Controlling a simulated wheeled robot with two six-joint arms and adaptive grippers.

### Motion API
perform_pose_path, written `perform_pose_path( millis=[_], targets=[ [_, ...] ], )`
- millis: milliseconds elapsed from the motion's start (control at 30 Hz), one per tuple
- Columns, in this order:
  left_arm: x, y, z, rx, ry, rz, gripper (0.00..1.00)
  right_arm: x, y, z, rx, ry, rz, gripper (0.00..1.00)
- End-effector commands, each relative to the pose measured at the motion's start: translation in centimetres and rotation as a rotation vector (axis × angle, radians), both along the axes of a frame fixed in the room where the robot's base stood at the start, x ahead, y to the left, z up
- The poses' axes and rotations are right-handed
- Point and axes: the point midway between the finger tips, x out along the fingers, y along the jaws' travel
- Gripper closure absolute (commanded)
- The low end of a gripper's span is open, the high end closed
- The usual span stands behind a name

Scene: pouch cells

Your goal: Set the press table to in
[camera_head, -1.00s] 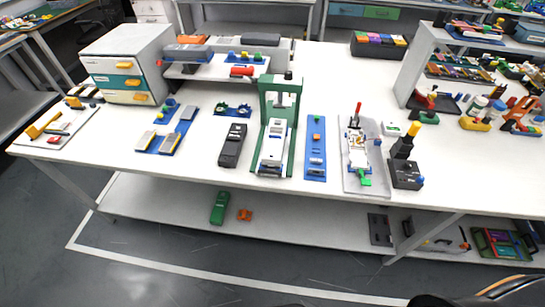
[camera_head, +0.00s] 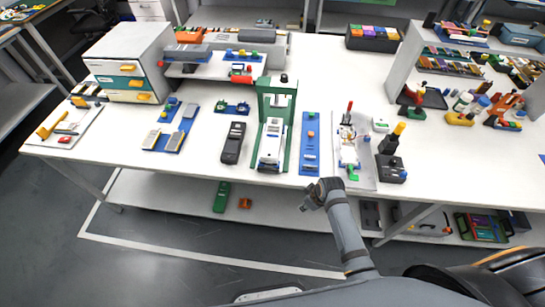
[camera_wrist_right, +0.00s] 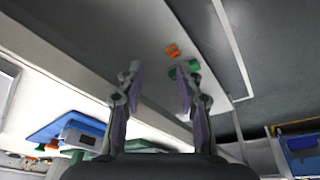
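The press (camera_head: 291,104) is a green upright frame with a dark knob on top, at the middle of the bench in the head view. Its pale press table (camera_head: 271,141) lies low between green rails and extends from under the frame toward the front edge. My right gripper (camera_head: 320,193) is in front of the bench edge, right of and nearer than the press, touching nothing that I can see. In the right wrist view my right gripper (camera_wrist_right: 159,82) has its two fingers apart with nothing held between them. My left gripper is not in view.
A dark handheld device (camera_head: 233,143) stands left of the press. A blue strip (camera_head: 310,147) lies to its right, then a tray (camera_head: 364,178) with a red-handled fixture and a black box (camera_head: 391,169) with a yellow-topped lever. A shelf (camera_head: 150,199) runs below the bench.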

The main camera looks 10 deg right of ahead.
Motion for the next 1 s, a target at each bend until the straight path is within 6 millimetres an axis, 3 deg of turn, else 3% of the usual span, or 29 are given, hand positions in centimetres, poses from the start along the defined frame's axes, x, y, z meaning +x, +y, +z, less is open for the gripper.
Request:
perform_pose_path(
  millis=[33,100,300,400,667,1000],
  targets=[
    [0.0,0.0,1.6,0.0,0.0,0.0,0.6,1.1,0.6,4.8,0.005,-0.026,0.05,0.64],
    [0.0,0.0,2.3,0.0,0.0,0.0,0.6,3.1,2.0,9.3,0.013,-0.056,0.176,0.64],
    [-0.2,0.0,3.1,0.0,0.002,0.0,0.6,7.6,6.4,16.4,0.03,-0.144,0.559,0.64],
    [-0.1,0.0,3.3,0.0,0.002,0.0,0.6,8.5,7.5,18.4,0.028,-0.174,0.667,0.64],
    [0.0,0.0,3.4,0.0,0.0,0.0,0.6,8.9,8.1,18.2,0.027,-0.182,0.707,0.64],
    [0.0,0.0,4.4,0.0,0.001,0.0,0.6,10.7,10.3,11.9,0.027,-0.179,0.705,0.64]
  ],
)
